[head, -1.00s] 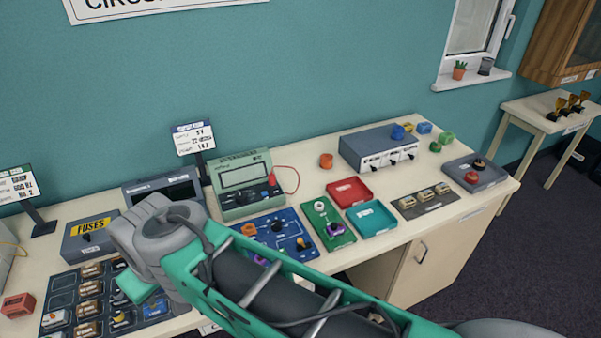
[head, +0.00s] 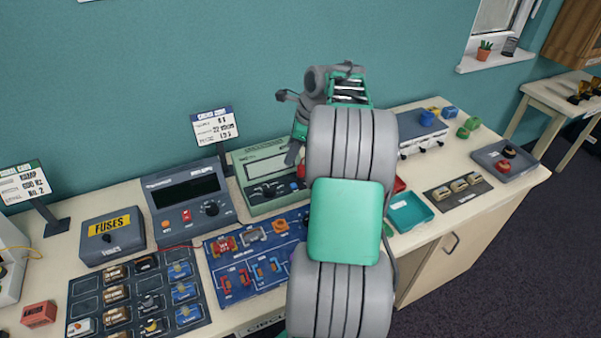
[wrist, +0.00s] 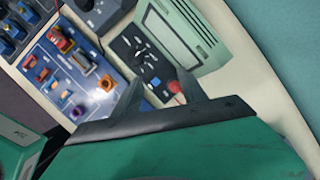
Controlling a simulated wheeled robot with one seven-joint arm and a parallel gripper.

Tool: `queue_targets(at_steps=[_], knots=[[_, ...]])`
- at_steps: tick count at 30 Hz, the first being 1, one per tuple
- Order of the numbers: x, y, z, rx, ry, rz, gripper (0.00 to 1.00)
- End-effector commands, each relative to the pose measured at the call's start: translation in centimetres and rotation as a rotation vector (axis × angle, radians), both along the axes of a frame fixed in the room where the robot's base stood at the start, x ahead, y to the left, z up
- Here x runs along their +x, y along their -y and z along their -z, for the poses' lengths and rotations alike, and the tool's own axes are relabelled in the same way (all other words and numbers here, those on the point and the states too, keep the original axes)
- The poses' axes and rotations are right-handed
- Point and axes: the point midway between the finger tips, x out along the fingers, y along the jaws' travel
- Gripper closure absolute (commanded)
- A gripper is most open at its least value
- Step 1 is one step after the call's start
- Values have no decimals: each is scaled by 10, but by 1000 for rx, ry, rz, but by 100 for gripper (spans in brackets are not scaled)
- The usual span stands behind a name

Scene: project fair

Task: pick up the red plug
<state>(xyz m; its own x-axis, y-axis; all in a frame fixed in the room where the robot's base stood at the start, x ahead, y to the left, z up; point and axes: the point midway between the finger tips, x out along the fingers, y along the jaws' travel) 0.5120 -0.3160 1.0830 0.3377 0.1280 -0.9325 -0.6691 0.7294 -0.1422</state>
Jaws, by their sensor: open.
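The red plug (head: 302,170) shows as a small red piece at the right side of the green meter (head: 262,160), partly hidden behind my arm. In the wrist view the red plug (wrist: 175,87) sits at the meter's edge, close beside the right finger, with a thin red lead by it. My gripper (wrist: 158,84) is open, its two dark fingers spread over the lower part of the meter's panel. Nothing is held. In the head view my gripper (head: 294,155) is above the meter's right side. Whether a finger touches the plug I cannot tell.
A blue board (head: 238,284) with several coloured parts lies in front of the meter. A dark blue unit (head: 168,206) stands left of it. A teal tray (head: 412,211) and a blue-grey box (head: 420,138) are to the right. My arm hides the bench's middle.

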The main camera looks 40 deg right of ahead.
Motion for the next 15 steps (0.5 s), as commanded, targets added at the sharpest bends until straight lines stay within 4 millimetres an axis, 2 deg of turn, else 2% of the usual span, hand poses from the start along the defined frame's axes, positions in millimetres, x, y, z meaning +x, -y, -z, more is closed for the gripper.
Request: queue_targets(at_steps=[1,3,5,8,15], knots=[[-7,27,14,51,-14,121,51],[-14,50,24,108,-25,250,51],[-17,60,31,137,-32,316,51],[-16,62,42,155,-38,353,51],[-3,52,71,153,-38,349,51]])
